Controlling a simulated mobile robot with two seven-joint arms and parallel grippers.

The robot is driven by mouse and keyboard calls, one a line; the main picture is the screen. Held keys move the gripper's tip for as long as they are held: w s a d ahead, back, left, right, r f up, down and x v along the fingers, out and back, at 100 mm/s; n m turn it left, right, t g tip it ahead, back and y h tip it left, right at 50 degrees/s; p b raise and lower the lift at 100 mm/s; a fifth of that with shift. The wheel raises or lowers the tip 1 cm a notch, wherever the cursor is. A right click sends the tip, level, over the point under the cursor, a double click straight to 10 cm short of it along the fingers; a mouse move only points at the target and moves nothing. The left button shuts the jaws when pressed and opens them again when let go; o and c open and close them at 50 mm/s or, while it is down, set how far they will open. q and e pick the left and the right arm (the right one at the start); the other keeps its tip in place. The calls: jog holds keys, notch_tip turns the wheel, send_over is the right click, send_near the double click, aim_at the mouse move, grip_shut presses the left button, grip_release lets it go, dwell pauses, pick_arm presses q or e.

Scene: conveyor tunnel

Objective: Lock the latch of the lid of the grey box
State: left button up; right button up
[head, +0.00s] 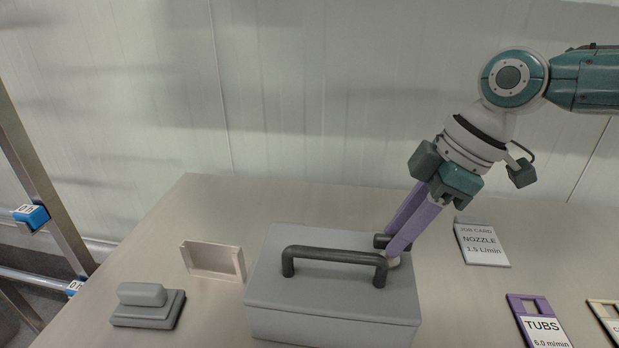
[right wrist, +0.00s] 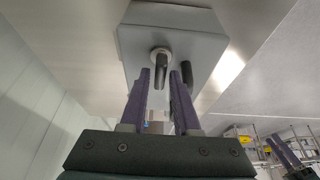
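The grey box (head: 330,312) stands on the table with its lid down and a dark arched handle (head: 335,256) on top. The latch shows in the right wrist view as a dark lever (right wrist: 162,72) with a pale round pivot (right wrist: 160,51). My right gripper (head: 391,256) reaches down to the back right of the lid, beside the handle. Its purple fingers (right wrist: 160,76) are apart, one on each side of the lever; I cannot tell whether they touch it. The fingers partly hide the latch in the head view. My left gripper seems to show small at the lower right of the right wrist view (right wrist: 284,153).
A pale open tray (head: 212,262) and a grey block with a raised grip (head: 147,305) are left of the box. A job card (head: 482,244), a purple-framed TUBS card (head: 540,323) and another card (head: 607,318) lie at right. The wall stands close behind the table.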

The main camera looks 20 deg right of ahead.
jog(key=shift+c, duration=0.2)
grip_shut()
